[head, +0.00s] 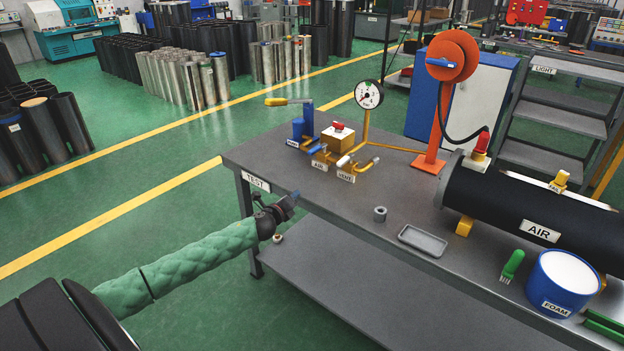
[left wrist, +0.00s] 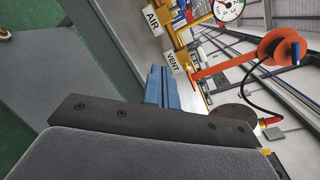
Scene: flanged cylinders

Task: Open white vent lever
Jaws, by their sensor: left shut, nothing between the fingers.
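The white vent lever (head: 344,160) sits on the brass pipework at the table's far left part, just above the VENT label (head: 346,177). It is small here and its exact angle is hard to tell. My left gripper (head: 290,200) is shut and empty at the table's left edge, apart from the lever and nearer to me. In the left wrist view its blue fingers (left wrist: 160,88) are together, below the VENT label (left wrist: 172,62). I cannot make out the white lever clearly in that view. My right gripper is not in view.
A blue-handled valve by the AIR label (head: 320,167), a yellow lever (head: 289,101) and a gauge (head: 368,94) stand close by. A grey nut (head: 380,214), a tray (head: 423,241) and a black AIR tank (head: 530,215) are to the right. The table's front left is clear.

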